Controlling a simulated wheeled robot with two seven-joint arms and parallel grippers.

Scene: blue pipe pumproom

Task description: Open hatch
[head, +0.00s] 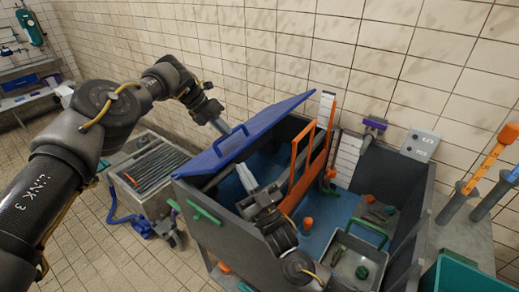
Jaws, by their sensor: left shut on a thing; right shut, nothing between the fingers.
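The hatch (262,122) is a blue panel with a blue bar handle (231,140). It is tilted over the left part of a large dark grey box (215,232), with a dark opening showing beneath it. My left gripper (222,127) is at the top face of the hatch, shut on the handle; the fingertips are small and partly hidden. My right gripper (245,177) is shut and empty. Its pale fingers point up and left, just under the hatch's lower right edge at the opening.
An orange frame (302,168) stands upright in the box, right of the hatch. A grey tray (352,258) and small orange and green parts lie to the right. A slatted metal unit (150,170) stands left of the box. The tiled wall is close behind.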

